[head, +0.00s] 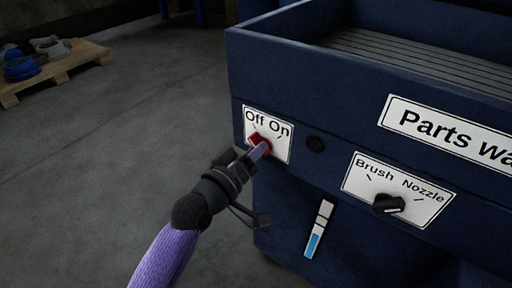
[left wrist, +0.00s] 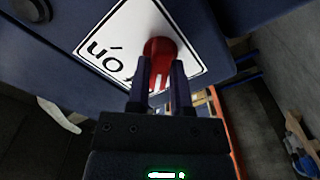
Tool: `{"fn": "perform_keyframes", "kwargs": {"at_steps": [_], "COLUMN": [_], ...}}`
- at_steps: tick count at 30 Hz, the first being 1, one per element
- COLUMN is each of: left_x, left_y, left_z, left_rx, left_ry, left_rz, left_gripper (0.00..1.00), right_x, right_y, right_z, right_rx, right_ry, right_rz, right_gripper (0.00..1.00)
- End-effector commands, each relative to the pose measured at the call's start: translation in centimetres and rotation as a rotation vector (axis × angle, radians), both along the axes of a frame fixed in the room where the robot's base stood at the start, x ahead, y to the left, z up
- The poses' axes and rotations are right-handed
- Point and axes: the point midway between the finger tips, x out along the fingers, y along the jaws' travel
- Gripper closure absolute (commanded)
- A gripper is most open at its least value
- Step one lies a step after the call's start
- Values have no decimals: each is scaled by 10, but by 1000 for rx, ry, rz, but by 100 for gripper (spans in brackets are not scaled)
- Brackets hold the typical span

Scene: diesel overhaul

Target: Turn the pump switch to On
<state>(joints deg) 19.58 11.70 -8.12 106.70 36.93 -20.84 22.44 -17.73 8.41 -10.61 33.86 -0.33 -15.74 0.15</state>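The pump switch (head: 257,139) is a red rotary knob on a white plate (head: 281,149) marked Off and On, on the front of the dark blue parts washer (head: 330,120). My left gripper (head: 262,149) is at the switch. In the left wrist view, its two fingers (left wrist: 160,85) sit on either side of the red knob (left wrist: 160,50), with only a narrow, knob-filled gap between them. The plate shows upside down there, with "On" left of the knob. The fingers partly hide the knob, so I cannot tell which mark it points to. My right gripper is not in view.
A wooden pallet (head: 60,68) with parts lies at the far left. The floor between is clear.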

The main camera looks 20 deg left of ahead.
Motion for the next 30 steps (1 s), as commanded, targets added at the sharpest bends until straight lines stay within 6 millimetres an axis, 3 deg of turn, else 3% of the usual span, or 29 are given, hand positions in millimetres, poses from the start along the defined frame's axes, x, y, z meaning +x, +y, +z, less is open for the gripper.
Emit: {"fn": "perform_keyframes", "kwargs": {"at_steps": [5, 9, 12, 15, 22, 23, 30], "left_x": [0, -1, -2, -2, -2, -2, -2], "left_y": [0, -2, -4, -5, -5, -5, -5], "left_z": [1, 13, 10, 4, 0, 0, 0], "left_rx": [60, 723, 1156, 1414, 1482, 1481, 1479], "left_ry": [-20, -263, -422, -517, -542, -541, -538], "left_rz": [0, -2, 0, 0, 0, 0, 1], "left_gripper": [95, 95, 95, 95, 95, 67, 16], "right_x": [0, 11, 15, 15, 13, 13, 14], "right_y": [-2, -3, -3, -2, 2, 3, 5], "right_z": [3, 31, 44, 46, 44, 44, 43], "right_rx": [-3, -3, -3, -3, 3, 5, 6], "right_ry": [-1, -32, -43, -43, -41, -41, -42], "right_rz": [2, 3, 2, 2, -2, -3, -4], "right_gripper": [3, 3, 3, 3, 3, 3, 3]}}
